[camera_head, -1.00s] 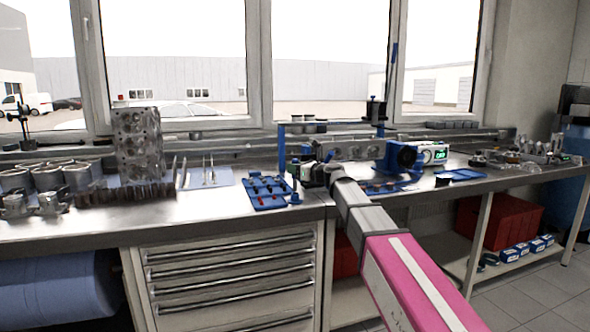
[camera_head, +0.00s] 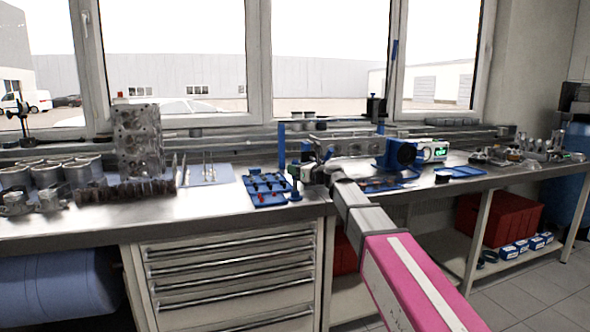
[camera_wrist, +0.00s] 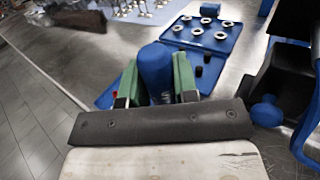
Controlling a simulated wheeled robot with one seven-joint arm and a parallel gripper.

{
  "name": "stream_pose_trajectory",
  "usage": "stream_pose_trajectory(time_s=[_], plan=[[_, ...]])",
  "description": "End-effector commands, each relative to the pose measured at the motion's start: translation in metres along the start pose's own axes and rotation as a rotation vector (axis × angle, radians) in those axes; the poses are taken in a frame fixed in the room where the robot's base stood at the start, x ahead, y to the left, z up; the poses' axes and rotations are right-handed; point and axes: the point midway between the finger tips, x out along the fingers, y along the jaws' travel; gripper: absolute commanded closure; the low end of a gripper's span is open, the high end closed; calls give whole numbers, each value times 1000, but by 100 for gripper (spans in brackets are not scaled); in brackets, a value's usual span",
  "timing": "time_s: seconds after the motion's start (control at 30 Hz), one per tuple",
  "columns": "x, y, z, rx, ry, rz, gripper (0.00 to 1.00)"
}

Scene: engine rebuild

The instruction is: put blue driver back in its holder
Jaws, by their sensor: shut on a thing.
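The blue driver (camera_wrist: 155,68) shows in the wrist view as a thick rounded blue handle between my green fingers. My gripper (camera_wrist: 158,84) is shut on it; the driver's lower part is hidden. In the head view my gripper (camera_head: 304,174) is over the bench near its front edge, just right of a blue tray (camera_head: 257,201). The same tray lies beyond the driver in the wrist view (camera_wrist: 228,57), with several pale rings and dark pegs on it. I cannot tell which part is the driver's holder.
A blue rounded knob (camera_wrist: 266,111) and dark parts stand close on the right in the wrist view. A blue post (camera_head: 282,146) rises behind the tray. An engine block (camera_head: 138,140) stands at left. Bare bench (camera_head: 215,206) lies left of the tray.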

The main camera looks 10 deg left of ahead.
Motion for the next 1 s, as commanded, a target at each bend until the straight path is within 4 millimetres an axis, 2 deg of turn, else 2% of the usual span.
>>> stream_pose_trajectory(time_s=[1.0], plan=[[0,0,-18,1,0,0,100]])
